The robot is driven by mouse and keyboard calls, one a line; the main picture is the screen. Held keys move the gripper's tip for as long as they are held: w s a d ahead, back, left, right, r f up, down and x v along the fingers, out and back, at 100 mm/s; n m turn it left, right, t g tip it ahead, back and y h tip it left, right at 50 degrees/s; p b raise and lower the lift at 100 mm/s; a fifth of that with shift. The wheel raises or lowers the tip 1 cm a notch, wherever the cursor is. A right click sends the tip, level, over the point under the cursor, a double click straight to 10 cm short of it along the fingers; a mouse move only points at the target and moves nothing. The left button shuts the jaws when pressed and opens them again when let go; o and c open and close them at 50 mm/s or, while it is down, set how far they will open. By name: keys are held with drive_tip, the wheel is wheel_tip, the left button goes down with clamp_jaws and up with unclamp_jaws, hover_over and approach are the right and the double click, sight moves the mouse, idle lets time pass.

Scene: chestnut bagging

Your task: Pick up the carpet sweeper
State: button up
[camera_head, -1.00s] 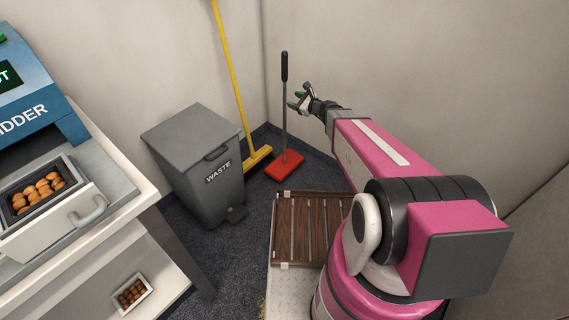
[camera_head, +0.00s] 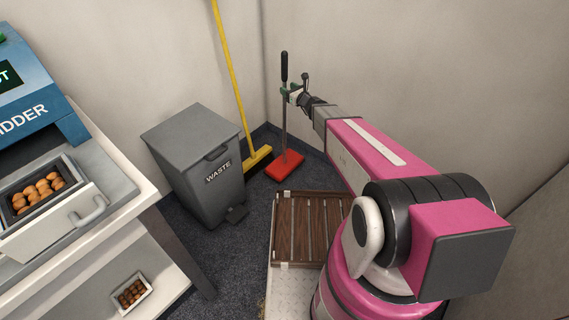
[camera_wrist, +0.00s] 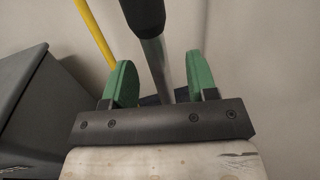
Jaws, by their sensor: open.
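The carpet sweeper has a red head (camera_head: 285,166) on the floor in the corner, a thin grey shaft (camera_head: 284,124) and a black grip (camera_head: 284,67) at the top. It stands upright. My gripper (camera_head: 288,93) is open at the upper shaft, just below the black grip. In the wrist view, the grey shaft (camera_wrist: 158,68) passes between the green fingertips of my gripper (camera_wrist: 160,82), with a gap on each side. The black grip (camera_wrist: 143,16) shows at the top of that view. The red head is hidden there.
A yellow broom (camera_head: 237,92) leans in the corner left of the sweeper; its handle also shows in the wrist view (camera_wrist: 97,33). A grey waste bin (camera_head: 190,150) stands further left. A wooden slatted rack (camera_head: 300,230) lies in front. Walls are close behind.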

drive_tip(key=x, duration=0.4)
drive_tip(key=shift+w+a+f, duration=0.1)
drive_tip(key=shift+w+a, duration=0.05)
drive_tip(key=shift+a, duration=0.15)
drive_tip(key=shift+c, duration=0.3)
clamp_jaws()
